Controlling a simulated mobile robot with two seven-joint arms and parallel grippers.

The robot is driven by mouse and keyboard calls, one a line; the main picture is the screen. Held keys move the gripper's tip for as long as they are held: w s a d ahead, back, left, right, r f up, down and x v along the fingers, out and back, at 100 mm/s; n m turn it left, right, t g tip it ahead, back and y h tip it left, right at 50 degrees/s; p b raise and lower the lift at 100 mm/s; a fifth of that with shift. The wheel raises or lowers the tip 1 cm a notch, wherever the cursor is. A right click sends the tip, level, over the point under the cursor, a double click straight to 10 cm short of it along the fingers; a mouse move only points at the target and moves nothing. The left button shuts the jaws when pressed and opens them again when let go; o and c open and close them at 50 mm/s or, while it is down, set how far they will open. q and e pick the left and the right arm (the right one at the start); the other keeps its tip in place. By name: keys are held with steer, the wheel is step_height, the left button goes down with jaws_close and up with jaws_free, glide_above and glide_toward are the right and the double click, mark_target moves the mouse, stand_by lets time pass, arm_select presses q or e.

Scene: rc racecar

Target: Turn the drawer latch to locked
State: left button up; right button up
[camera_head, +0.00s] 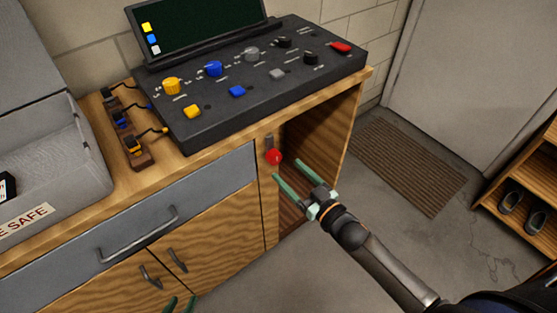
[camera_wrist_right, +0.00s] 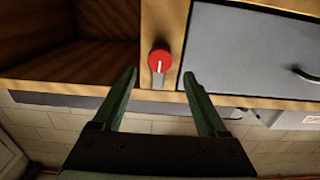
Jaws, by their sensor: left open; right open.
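The drawer latch is a red round knob (camera_head: 273,157) on the wooden post between the grey drawer (camera_head: 190,205) and the open shelf bay. A grey tab shows above it in the head view. In the right wrist view the red knob (camera_wrist_right: 158,60) carries a white line, with the grey tab (camera_wrist_right: 158,81) below it. My right gripper (camera_head: 287,169) is open just in front of the knob; in the wrist view the knob appears between its fingertips (camera_wrist_right: 160,73), apart from both. My left gripper (camera_head: 180,301) shows only green fingertips at the bottom edge, apart and empty.
A black control panel (camera_head: 205,108) with coloured knobs and buttons stands on the bench top. A grey case (camera_head: 60,165) is at the left. The drawer's handle (camera_head: 138,238) sticks out. The floor at the right has a brown mat (camera_head: 405,165) and a shoe rack (camera_head: 530,190).

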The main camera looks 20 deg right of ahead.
mark_target(277, 159)
steer(key=x, duration=0.5)
steer(key=shift+w+a, duration=0.15)
steer(key=shift+w, duration=0.2)
jaws_close()
stand_by(0.3)
